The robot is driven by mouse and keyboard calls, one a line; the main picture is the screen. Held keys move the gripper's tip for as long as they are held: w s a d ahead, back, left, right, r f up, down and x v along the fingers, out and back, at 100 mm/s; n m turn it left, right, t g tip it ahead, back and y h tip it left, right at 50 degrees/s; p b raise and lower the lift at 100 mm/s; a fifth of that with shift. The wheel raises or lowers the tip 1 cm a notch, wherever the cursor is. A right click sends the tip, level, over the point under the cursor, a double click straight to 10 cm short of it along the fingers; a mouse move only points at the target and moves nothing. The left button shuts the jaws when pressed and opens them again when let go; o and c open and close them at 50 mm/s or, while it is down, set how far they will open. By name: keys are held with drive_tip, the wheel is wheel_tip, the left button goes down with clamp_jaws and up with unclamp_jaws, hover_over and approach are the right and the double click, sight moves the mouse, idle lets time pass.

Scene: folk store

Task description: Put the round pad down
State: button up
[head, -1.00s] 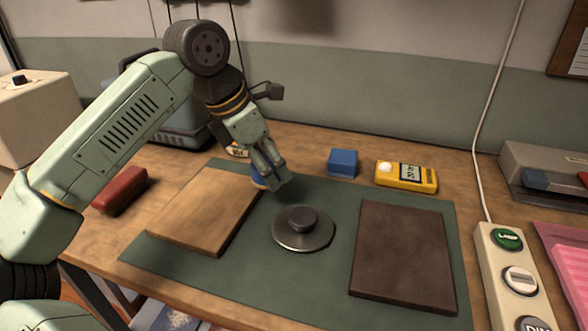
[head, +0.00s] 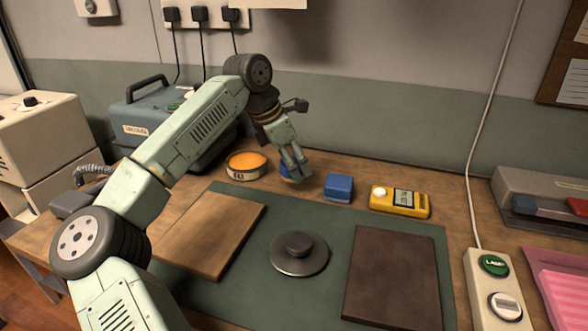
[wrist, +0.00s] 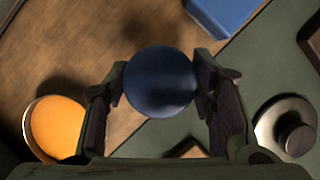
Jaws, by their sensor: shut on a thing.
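The round pad is a dark blue disc (wrist: 160,82), held between the two fingers of my gripper (wrist: 162,95) in the wrist view. In the head view my gripper (head: 297,176) is at the back of the table, between the orange tin and the blue block. A bit of the blue pad (head: 285,171) shows beside the fingers; the rest is hidden behind them. In the wrist view the pad appears above bare wood near the mat's edge. How high it is above the table I cannot tell exactly.
An orange-topped tin (head: 247,166) stands left, a blue block (head: 338,187) right, then a yellow meter (head: 400,201). On the green mat (head: 329,225) lie a wooden board (head: 212,234), a grey disc with a knob (head: 299,254) and a dark board (head: 393,277).

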drive_tip(key=shift+w+d+f, duration=0.15)
drive_tip(key=shift+w, duration=0.35)
drive_tip(key=shift+f+p, duration=0.5)
drive_tip(key=shift+f, duration=1.15)
drive_tip(key=shift+f, duration=0.1)
drive_tip(key=shift+f, duration=0.15)
drive_tip(key=o, duration=1)
drive_tip(key=shift+r, duration=0.35)
drive_tip(key=b+v, duration=0.1)
drive_tip(key=v, duration=1)
drive_tip(key=shift+s+r, duration=0.15)
drive_tip(key=shift+r, duration=0.2)
